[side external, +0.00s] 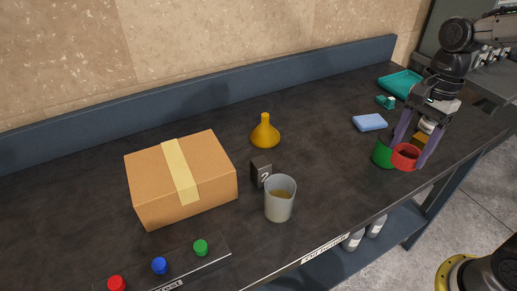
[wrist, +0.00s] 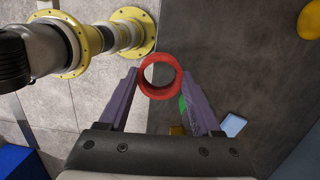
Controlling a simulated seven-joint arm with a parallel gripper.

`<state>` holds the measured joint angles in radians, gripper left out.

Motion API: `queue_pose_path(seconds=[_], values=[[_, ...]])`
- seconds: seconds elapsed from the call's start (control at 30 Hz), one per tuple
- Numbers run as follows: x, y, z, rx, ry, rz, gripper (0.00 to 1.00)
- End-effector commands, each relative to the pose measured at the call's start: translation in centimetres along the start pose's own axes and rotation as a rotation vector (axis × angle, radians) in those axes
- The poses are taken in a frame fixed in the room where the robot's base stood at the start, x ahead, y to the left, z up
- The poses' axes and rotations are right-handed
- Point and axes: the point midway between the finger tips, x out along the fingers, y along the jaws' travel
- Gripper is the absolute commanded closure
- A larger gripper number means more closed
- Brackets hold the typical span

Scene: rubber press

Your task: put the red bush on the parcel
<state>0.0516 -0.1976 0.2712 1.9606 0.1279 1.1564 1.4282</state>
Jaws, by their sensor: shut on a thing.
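The red bush (side external: 405,157) is a short red ring at the right of the bench in the side view. My gripper (side external: 408,150) is shut on it, with one purple finger on each side. In the wrist view the red bush (wrist: 160,77) sits between the tips of my gripper (wrist: 161,85), its round hole facing the camera. The parcel (side external: 180,178) is a brown cardboard box with a pale tape strip, at the left of the bench. Its top is bare. My gripper is well to the right of the parcel.
A green ring (side external: 383,153) is right beside the red bush. Between bush and parcel stand a grey cup (side external: 280,200), a dark numbered block (side external: 261,171) and a yellow funnel (side external: 265,133). A blue sponge (side external: 369,122) and a teal tray (side external: 401,83) lie behind. Coloured buttons (side external: 160,265) sit in front.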

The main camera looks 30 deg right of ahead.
Motion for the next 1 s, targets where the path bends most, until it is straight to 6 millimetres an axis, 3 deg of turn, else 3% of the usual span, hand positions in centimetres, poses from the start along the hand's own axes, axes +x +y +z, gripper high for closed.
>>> queue_pose_path(seconds=[0.13, 0.27, 0.5, 0.7, 0.8, 1.0], values=[[-3.3, -3.1, 1.3, 0.163, 0.003, -0.035, 0.88], [-6.0, -6.6, 4.9, 0.249, 0.003, -0.050, 0.88], [-8.8, -11.1, 15.2, 0.270, -0.005, -0.068, 0.88], [-8.6, -11.8, 23.9, 0.161, -0.012, -0.070, 0.88], [-7.8, -11.3, 26.8, 0.098, -0.011, -0.065, 0.88], [-6.3, -10.3, 29.3, 0.039, 0.001, -0.041, 0.88]])
